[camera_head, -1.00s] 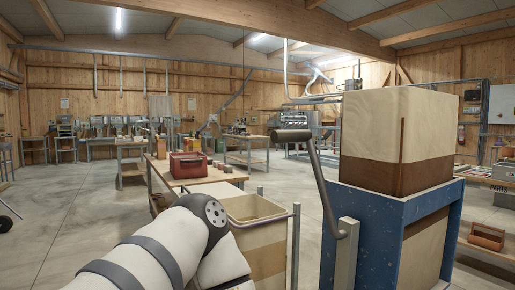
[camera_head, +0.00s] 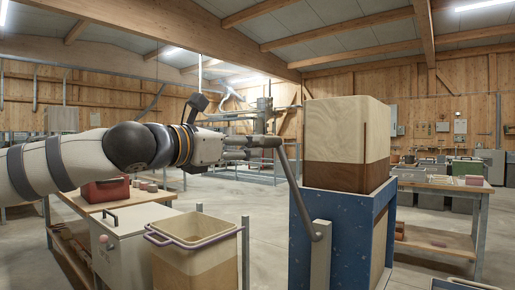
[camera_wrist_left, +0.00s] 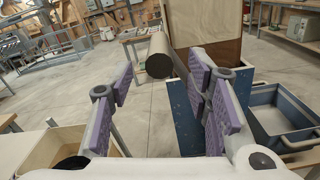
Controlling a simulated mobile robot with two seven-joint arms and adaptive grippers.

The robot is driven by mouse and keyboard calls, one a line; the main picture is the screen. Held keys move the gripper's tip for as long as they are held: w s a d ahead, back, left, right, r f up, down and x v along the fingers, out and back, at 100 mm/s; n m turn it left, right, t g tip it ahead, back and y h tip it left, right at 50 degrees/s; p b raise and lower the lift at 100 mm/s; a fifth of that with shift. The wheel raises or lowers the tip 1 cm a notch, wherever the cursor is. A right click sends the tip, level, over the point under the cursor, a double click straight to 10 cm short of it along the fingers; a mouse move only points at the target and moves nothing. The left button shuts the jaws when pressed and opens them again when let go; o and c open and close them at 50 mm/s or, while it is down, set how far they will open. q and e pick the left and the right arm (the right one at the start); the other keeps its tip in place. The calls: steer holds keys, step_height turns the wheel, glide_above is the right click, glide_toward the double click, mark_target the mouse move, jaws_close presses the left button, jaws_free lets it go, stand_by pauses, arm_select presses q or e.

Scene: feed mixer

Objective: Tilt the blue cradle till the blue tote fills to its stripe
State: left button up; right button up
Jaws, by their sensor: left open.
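The blue cradle (camera_head: 380,235) stands right of centre. It holds a tall upright box (camera_head: 347,125), pale above and brown below. A grey crank (camera_head: 303,205) rises on its left side, with a dark grip (camera_head: 262,141) at its top. My left gripper (camera_head: 240,146) reaches in from the left, level with that grip. In the left wrist view, its purple-padded fingers (camera_wrist_left: 160,78) are open, and the grip's round end (camera_wrist_left: 159,65) shows ahead between them; contact is unclear. My right gripper is not in view.
A tan bin (camera_head: 195,265) with a lilac rim stands left of the cradle, beside a metal post (camera_head: 245,255). A bench (camera_head: 95,207) with a red box (camera_head: 105,190) lies behind. Another workbench (camera_head: 440,185) is at the right. Open floor lies between.

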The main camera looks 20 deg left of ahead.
arm_select(q)
steer(key=x, duration=0.7)
steer(key=shift+w+p, duration=0.15)
steer(key=shift+p, duration=0.15)
steer(key=shift+f, duration=0.1)
steer(key=shift+c, duration=0.3)
jaws_close()
